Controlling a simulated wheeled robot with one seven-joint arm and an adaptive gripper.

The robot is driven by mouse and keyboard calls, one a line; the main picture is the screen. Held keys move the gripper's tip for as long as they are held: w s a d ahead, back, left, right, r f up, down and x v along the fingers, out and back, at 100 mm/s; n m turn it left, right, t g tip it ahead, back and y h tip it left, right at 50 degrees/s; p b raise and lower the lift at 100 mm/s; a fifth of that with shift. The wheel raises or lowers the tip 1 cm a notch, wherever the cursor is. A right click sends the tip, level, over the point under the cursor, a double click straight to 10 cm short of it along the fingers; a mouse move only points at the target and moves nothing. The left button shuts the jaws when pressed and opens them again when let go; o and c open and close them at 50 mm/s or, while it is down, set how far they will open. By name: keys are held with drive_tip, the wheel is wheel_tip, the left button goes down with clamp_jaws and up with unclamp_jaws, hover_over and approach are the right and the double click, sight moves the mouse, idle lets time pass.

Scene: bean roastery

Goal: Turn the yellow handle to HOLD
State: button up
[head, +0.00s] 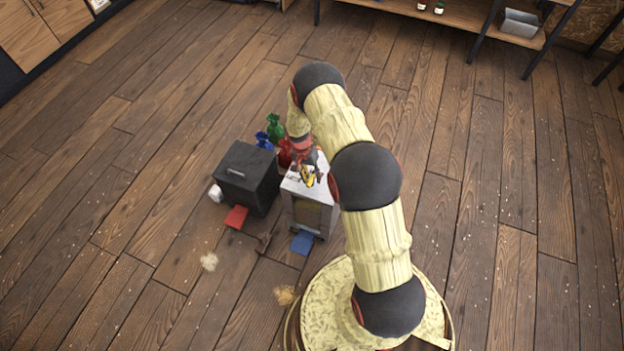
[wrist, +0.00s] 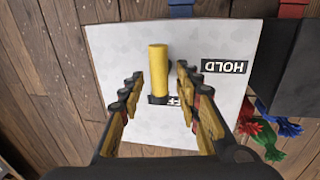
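The yellow handle (wrist: 158,68) is a short bar on the pale top of a white box (wrist: 110,50); the box also shows in the head view (head: 298,187). A dark HOLD label (wrist: 225,66), upside down in the wrist view, lies to the handle's right. The handle points away from it and partly covers a second dark label (wrist: 157,99), whose letters are mostly hidden. My gripper (wrist: 159,82) is open, with one finger on each side of the handle and gaps visible on both sides. In the head view my gripper (head: 307,175) is over the box top, small and unclear.
A black box (head: 240,188) stands close to the white box's left. Green (head: 276,127), blue (head: 264,140) and red (head: 285,155) bags stand behind. A red mat (head: 236,217), a blue mat (head: 302,243) and a white block (head: 216,193) lie on the floor. Wide floor is clear.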

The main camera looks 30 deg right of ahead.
drive_tip(key=shift+d+f, duration=0.1)
drive_tip(key=shift+f, duration=0.3)
drive_tip(key=shift+c, duration=0.6)
drive_tip(key=shift+s, duration=0.1)
clamp_jaws()
